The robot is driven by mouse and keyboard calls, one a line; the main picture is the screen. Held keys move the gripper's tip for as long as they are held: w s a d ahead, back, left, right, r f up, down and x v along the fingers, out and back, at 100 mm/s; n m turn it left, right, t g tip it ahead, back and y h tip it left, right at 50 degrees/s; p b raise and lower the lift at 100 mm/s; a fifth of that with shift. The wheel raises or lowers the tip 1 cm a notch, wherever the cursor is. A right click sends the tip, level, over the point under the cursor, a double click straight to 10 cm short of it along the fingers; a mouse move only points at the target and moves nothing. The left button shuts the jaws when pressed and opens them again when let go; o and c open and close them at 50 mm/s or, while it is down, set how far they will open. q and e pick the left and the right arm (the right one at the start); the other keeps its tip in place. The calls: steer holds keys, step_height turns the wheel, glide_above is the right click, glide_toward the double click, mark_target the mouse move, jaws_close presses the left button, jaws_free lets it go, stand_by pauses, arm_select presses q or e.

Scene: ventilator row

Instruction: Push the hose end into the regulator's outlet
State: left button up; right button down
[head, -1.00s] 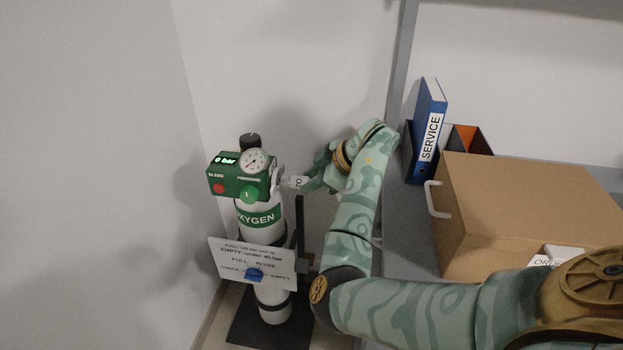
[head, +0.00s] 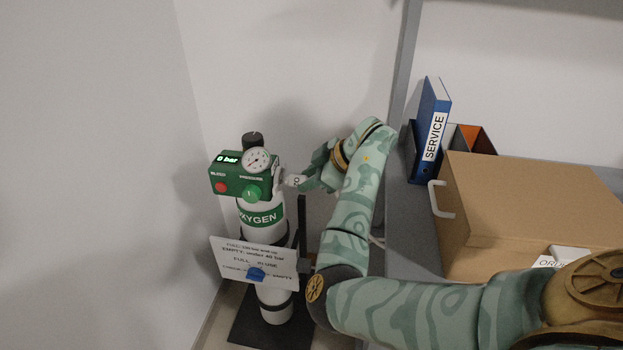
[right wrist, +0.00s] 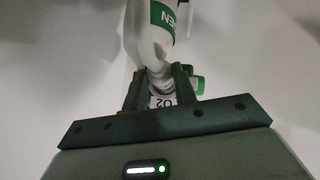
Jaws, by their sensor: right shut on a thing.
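The green regulator (head: 228,178) sits on top of the white oxygen cylinder (head: 262,218). It has a round gauge, a red button, a green knob and a display reading "0 bar". My right gripper (head: 303,181) is at the regulator's right side, shut on the white hose end (head: 293,180) with its O2 label. In the right wrist view the hose end (right wrist: 163,101) lies between the two fingers (right wrist: 160,88), pointing at the white fitting by the cylinder. The hose end meets or nearly meets the outlet; I cannot tell how deep it sits. My left gripper is out of view.
A sign (head: 254,264) with a blue marker hangs in front of the cylinder, which stands on a dark base (head: 248,325). A cardboard box (head: 530,205) and a blue SERVICE binder (head: 432,130) stand on the grey shelf at right. Walls close in behind and left.

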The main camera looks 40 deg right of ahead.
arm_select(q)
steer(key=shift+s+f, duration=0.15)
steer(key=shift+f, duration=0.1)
arm_select(e)
steer(key=shift+w+a, duration=0.4)
steer(key=shift+w, duration=0.1)
stand_by(0.5)
steer(key=c, duration=1)
jaws_free()
steer(key=shift+c, duration=0.2)
arm_select(q)
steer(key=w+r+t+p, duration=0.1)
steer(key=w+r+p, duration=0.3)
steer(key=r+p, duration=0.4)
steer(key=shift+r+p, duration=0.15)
steer(key=shift+p, duration=0.35)
arm_select(e)
steer(key=v, duration=1.6)
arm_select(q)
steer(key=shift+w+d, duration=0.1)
arm_select(e)
steer(key=shift+s+r, duration=0.1)
steer(key=shift+r, duration=0.05)
